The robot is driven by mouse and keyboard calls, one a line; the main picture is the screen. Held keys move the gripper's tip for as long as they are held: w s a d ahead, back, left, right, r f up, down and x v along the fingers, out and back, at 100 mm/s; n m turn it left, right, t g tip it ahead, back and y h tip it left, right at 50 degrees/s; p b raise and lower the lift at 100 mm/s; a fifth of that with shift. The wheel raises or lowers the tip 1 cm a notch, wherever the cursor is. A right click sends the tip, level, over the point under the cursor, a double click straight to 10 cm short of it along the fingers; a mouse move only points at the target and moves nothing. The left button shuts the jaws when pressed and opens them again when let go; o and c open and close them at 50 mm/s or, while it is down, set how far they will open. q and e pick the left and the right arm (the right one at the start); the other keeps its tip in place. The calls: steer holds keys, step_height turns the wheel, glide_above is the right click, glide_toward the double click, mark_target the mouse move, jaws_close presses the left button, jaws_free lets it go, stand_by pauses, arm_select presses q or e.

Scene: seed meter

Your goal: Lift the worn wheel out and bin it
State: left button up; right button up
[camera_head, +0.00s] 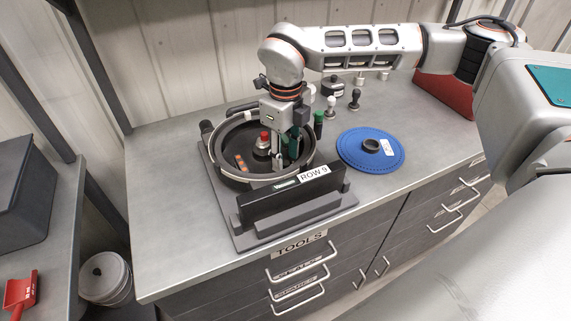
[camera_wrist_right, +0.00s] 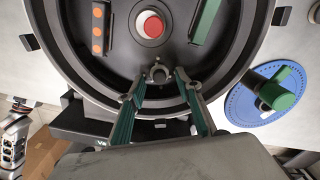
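The seed meter's round black housing (camera_head: 222,178) stands open on the bench; a red-capped hub (camera_wrist_right: 152,26) is at its middle. An orange-dotted strip (camera_wrist_right: 97,28) and a green strip (camera_wrist_right: 205,20) lie inside it. A blue disc (camera_head: 345,150) with a dark ring and a white tag lies flat on the bench, right of the housing. I cannot tell which wheel is the worn one. My right gripper (camera_wrist_right: 162,115) is open over the housing's near side, its green-padded fingers apart with nothing visibly held; it partly hides the inside in the head view. My left gripper is not in view.
A black cover marked ROW 9 (camera_head: 285,200) stands at the housing's front. Small upright tools (camera_head: 355,99) and a red case (camera_head: 445,92) are behind. At left are a dark bin (camera_head: 25,195), a red scoop (camera_head: 20,292) and a pale bucket (camera_head: 105,278).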

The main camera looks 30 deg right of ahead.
mark_target(286, 163)
steer(key=shift+f, duration=0.5)
steer(key=c, duration=0.9)
steer(key=shift+c, duration=0.2)
steer(key=shift+r, duration=0.15)
step_height(286, 163, up, 20)
